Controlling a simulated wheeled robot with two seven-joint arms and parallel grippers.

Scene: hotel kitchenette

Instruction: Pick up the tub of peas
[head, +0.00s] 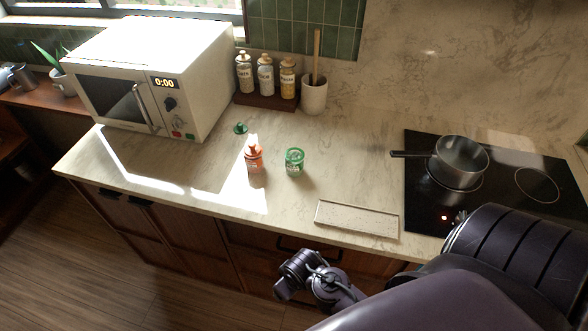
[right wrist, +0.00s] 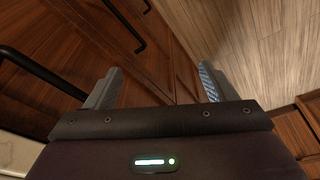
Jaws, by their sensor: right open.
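The tub of peas looks to be the small green and white tub (head: 294,161) standing on the counter, right of a red-orange bottle; its label is too small to read. My right gripper (head: 287,284) hangs in front of the cabinets, below the counter's front edge and well apart from the tub. In the right wrist view the right gripper (right wrist: 156,85) is open, with nothing between its two fingers; cabinet fronts and floor lie beyond. The tub does not show in that view. My left gripper is not in view.
The red-orange bottle (head: 253,157) stands close left of the tub, and a small green item (head: 240,128) lies behind it. A pale tray (head: 357,219) lies at the counter's front edge. A pot (head: 459,160) sits on the cooktop. A microwave (head: 150,80) stands left.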

